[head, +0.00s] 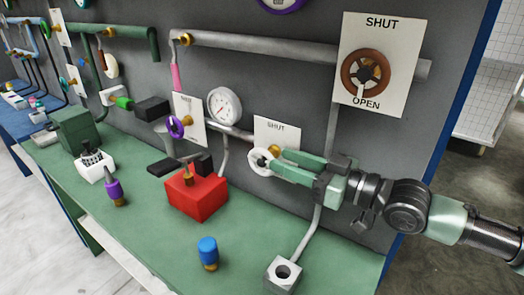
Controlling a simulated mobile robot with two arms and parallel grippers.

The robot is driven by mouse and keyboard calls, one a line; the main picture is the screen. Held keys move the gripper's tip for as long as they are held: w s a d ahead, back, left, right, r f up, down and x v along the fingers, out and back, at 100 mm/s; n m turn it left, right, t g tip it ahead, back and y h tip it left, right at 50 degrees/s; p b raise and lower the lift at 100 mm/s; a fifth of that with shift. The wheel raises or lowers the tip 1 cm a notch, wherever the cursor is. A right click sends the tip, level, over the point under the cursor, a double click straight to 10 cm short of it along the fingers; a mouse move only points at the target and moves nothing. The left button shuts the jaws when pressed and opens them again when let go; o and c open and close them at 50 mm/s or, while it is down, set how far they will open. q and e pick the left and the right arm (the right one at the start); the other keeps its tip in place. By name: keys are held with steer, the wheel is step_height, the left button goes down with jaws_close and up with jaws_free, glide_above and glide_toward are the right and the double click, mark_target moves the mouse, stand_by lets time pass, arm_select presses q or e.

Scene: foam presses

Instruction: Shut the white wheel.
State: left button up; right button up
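The white wheel (257,164) is a small ring on a pipe in front of a white plate (277,129) marked SHUT, low on the grey wall. My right gripper (277,163) comes in from the right, and its green fingertips are at the wheel's right side. The fingers cover part of the wheel and the lower part of the plate. I cannot tell whether they are closed on the rim. My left gripper is not in view.
A brown wheel (352,75) on a SHUT/OPEN plate is above right. A gauge (224,106) and a purple wheel (175,127) are to the left. A red box (197,199), blue-capped item (208,251) and grey block (284,275) stand on the green bench (150,245).

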mark_target(272, 156)
steer(key=p+x, duration=0.1)
steer(key=x, duration=0.4)
steer(key=shift+w+a+p, duration=0.2)
steer(key=shift+a+p, duration=0.1)
steer(key=shift+p, duration=0.1)
steer(key=shift+w+a, duration=0.3)
steer(key=shift+a, duration=0.05)
jaws_close()
